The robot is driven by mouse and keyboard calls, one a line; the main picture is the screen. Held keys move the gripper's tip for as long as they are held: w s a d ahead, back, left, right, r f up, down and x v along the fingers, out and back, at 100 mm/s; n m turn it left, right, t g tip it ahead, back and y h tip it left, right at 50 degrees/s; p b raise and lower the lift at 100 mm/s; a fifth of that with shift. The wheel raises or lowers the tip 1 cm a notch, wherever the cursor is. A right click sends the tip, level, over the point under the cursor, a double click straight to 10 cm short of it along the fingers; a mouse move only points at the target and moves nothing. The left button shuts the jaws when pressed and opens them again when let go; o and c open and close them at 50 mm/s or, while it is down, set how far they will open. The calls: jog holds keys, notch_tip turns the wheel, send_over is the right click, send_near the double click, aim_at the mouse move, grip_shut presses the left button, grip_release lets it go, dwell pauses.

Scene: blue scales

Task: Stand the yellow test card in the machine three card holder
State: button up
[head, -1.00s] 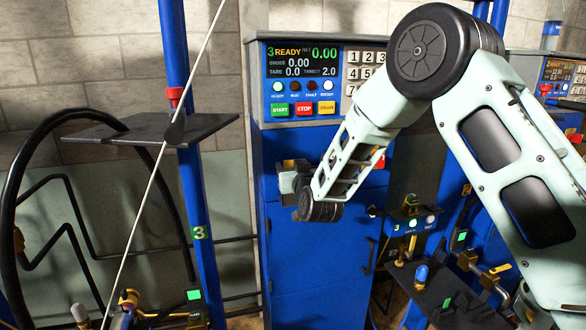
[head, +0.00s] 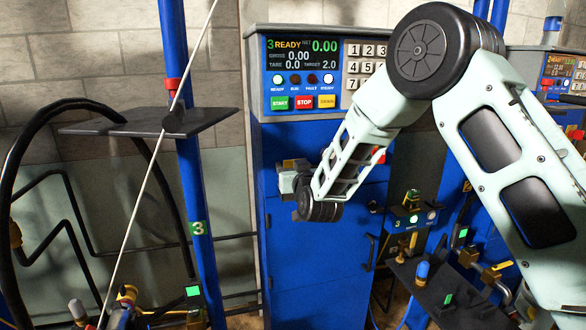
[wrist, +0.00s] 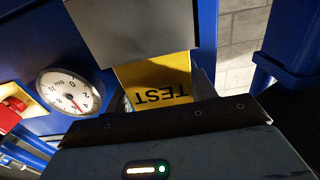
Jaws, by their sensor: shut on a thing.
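In the wrist view the yellow test card (wrist: 155,75) shows its face with the word TEST upside down. My gripper (wrist: 163,95) is shut on the card, whose near edge is at the fingers. The card's far edge meets or passes behind a plain grey plate (wrist: 140,30); I cannot tell whether they touch or whether this plate is the card holder. In the head view my gripper (head: 292,174) is at the front of the blue machine three (head: 310,235), below its READY display. The card is mostly hidden there, and no card holder is clearly visible.
A round pressure gauge (wrist: 70,91) and a red knob (wrist: 14,104) are left of the card in the wrist view. In the head view a blue post (head: 195,200) with a dark shelf (head: 210,118) stands left. Valves and pipes (head: 468,258) fill the lower right.

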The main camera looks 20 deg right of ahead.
jog(key=o, duration=1)
jog(key=shift+o, duration=0.2)
jog(key=shift+s, duration=0.15)
jog(key=s+b, duration=0.5)
jog(key=s, duration=1.2)
jog(key=shift+s, duration=0.1)
